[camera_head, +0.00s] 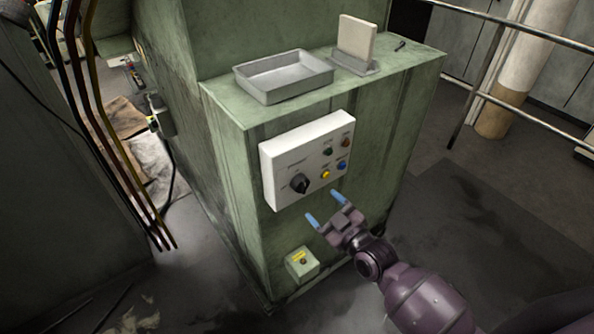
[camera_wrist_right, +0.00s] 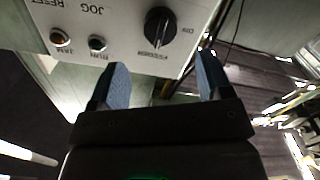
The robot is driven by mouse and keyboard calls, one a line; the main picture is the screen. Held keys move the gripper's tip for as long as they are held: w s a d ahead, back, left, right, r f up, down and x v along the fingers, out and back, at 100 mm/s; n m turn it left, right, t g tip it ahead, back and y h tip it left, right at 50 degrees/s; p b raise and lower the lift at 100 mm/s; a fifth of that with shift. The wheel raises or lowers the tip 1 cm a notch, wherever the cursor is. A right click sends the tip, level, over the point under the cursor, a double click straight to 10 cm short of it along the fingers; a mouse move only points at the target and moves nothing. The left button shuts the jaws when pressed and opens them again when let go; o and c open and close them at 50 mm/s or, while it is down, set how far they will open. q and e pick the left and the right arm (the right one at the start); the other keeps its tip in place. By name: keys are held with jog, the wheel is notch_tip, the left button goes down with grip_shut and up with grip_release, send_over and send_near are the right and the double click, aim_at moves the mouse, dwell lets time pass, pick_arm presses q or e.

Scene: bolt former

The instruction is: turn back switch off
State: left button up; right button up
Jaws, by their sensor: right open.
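A black rotary switch (camera_head: 299,183) sits at the lower left of a white control panel (camera_head: 283,155) on the front of the green machine. It also shows in the right wrist view (camera_wrist_right: 160,27), with the panel upside down and the word FEEDER beside it. My right gripper (camera_head: 325,208) is open and empty, with its two blue fingertips below and to the right of the switch in the head view. In the right wrist view the switch lies beyond and between the fingertips (camera_wrist_right: 162,85), with none touching it. My left gripper is not in view.
Several coloured buttons sit right of the switch, including a yellow one (camera_head: 326,174) and a blue one (camera_head: 342,164). A small box with a yellow label (camera_head: 301,264) is mounted below. A grey tray (camera_head: 284,77) lies on the ledge above. A railing (camera_head: 520,28) stands at right.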

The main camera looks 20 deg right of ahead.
aim_at(305, 188)
jog(key=b+x, duration=0.3)
jog(key=x, duration=0.4)
jog(key=shift+w+a+f+b, duration=0.1)
jog(key=shift+w+a+b, duration=0.1)
jog(key=shift+w+b, duration=0.2)
jog(key=m, duration=0.2)
jog(key=shift+s+m, duration=0.1)
jog(key=shift+m, duration=0.3)
jog(key=m, duration=0.2)
jog(key=shift+s+m+b, duration=0.1)
jog(key=shift+m+b, duration=0.2)
jog(key=shift+b, duration=0.05)
jog(key=shift+r+m+p, duration=0.2)
jog(key=shift+m+p, duration=0.1)
jog(key=shift+m, duration=1.8)
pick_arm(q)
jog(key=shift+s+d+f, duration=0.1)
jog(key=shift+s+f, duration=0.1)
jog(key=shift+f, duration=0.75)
pick_arm(e)
jog(key=shift+m, duration=0.6)
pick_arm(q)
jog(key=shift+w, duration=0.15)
